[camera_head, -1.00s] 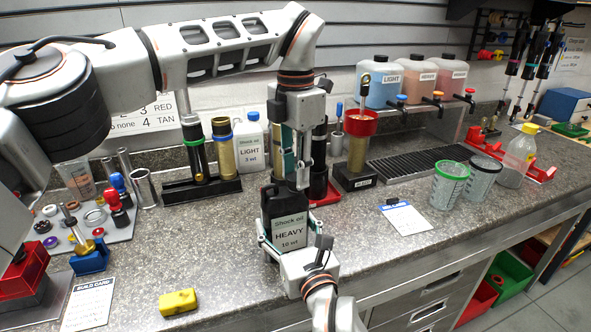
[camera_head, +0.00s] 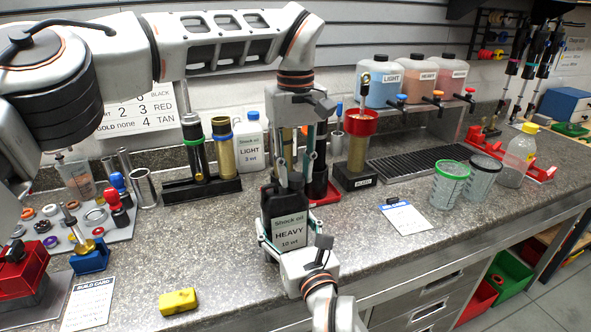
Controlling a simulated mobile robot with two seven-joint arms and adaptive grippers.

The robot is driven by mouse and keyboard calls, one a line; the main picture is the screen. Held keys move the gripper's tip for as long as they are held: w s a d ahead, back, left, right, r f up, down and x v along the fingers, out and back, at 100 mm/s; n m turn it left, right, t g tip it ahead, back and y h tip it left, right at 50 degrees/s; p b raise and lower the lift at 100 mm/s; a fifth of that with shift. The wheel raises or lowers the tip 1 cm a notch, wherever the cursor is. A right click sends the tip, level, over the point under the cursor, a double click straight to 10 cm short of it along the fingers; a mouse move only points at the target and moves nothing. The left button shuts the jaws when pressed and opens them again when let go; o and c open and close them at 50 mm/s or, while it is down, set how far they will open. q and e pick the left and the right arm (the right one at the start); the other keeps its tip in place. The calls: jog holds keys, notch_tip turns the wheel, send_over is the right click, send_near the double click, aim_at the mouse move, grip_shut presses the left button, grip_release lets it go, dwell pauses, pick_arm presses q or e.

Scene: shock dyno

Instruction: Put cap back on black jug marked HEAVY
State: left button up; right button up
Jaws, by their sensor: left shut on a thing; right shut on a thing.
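The black jug (camera_head: 285,218) with the label "Shock oil HEAVY 10 wt" stands upright on the counter. My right gripper (camera_head: 285,246) is shut around its lower part from the front. My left gripper (camera_head: 292,178) points down from above and is shut at the top of the jug. A small dark piece, seemingly the cap (camera_head: 294,181), shows between its fingertips at the jug's neck. The fingers partly hide it, and I cannot tell how it sits on the neck.
A white "LIGHT" jug (camera_head: 250,147) with a blue cap and a stand of dark and gold cylinders (camera_head: 202,190) are behind left. A red-topped gold cylinder (camera_head: 358,150) stands right. A yellow block (camera_head: 178,301) lies at front left. The counter right of the jug is fairly clear.

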pick_arm(q)
jog(key=m, duration=0.5)
jog(key=o, duration=0.7)
jog(key=shift+c, duration=0.4)
